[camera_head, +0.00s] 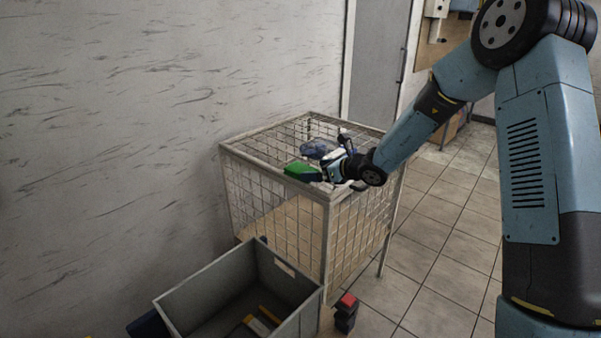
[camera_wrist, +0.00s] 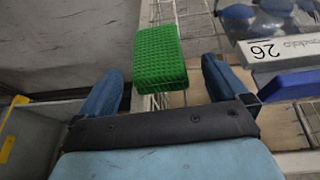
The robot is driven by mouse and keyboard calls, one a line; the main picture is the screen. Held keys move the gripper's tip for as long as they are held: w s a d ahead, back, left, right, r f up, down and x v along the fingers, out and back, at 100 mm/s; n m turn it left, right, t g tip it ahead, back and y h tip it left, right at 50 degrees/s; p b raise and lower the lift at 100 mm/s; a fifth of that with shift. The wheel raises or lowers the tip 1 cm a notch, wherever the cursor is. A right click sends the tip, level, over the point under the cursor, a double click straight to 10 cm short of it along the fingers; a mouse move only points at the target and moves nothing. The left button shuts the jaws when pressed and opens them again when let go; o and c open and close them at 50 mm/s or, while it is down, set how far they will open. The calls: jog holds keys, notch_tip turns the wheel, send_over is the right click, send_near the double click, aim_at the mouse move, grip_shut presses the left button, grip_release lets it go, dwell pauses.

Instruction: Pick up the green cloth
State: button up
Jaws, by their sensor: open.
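The green cloth (camera_head: 302,171) lies on the near left part of the wire cage's top in the head view. It looks like a thick, textured green block in the wrist view (camera_wrist: 160,55). My gripper (camera_head: 330,167) is at the cage top, close beside the cloth on its right. In the wrist view the two blue fingers of my gripper (camera_wrist: 165,82) are spread wide, with the cloth ahead of and partly between them. I cannot tell if a finger touches it. The gripper is open and empty.
The wire cage (camera_head: 252,160) stands by the wall. Blue items (camera_head: 318,148) lie on its top, and a white label marked 26 (camera_wrist: 280,48) is right of the cloth. A grey bin (camera_head: 205,285) stands in front. Tiled floor at right is free.

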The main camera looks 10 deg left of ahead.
aim_at(308, 170)
jog(key=x, duration=0.4)
jog(key=shift+w+a, duration=0.25)
jog(key=shift+a, duration=0.1)
jog(key=shift+c, duration=0.5)
jog(key=c, duration=0.9)
jog(key=shift+o, duration=0.2)
